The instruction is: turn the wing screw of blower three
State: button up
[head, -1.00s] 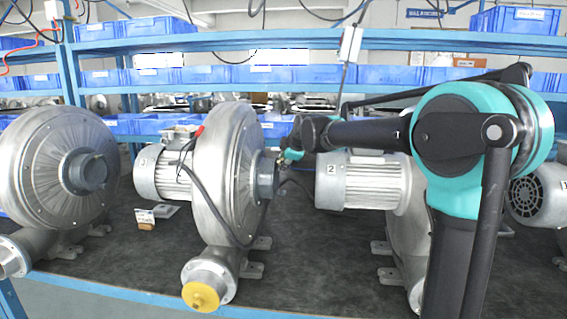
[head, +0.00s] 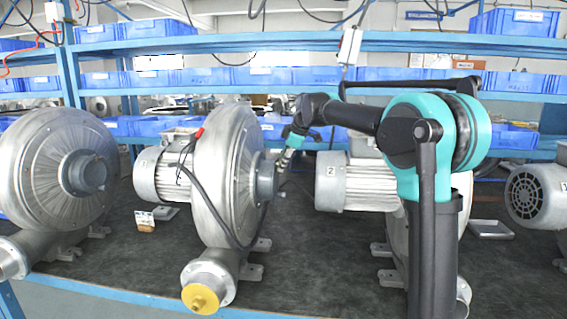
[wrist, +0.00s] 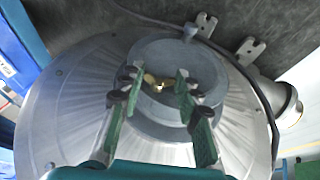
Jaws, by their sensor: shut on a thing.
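Blower three (head: 222,170) stands at centre left in the head view, with a "3" on its motor. Its grey hub (head: 266,178) faces right. The wing screw (wrist: 156,85) is a small brass piece in the recess of the round hub (wrist: 165,50) in the wrist view. My gripper (wrist: 157,79) has its green-padded fingers on either side of the wing screw and is shut on it. In the head view my gripper (head: 284,158) reaches the hub from the upper right; the wing screw is too small to make out there.
Blower two (head: 355,182) stands close to the right, under my arm. Another blower (head: 75,175) is at the left and a motor (head: 535,195) at the far right. A dark cable (head: 205,200) crosses blower three. A shelf with blue bins (head: 300,75) runs behind.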

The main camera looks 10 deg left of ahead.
jog(key=o, duration=1.2)
jog(key=shift+c, duration=0.2)
jog(key=v, duration=1.2)
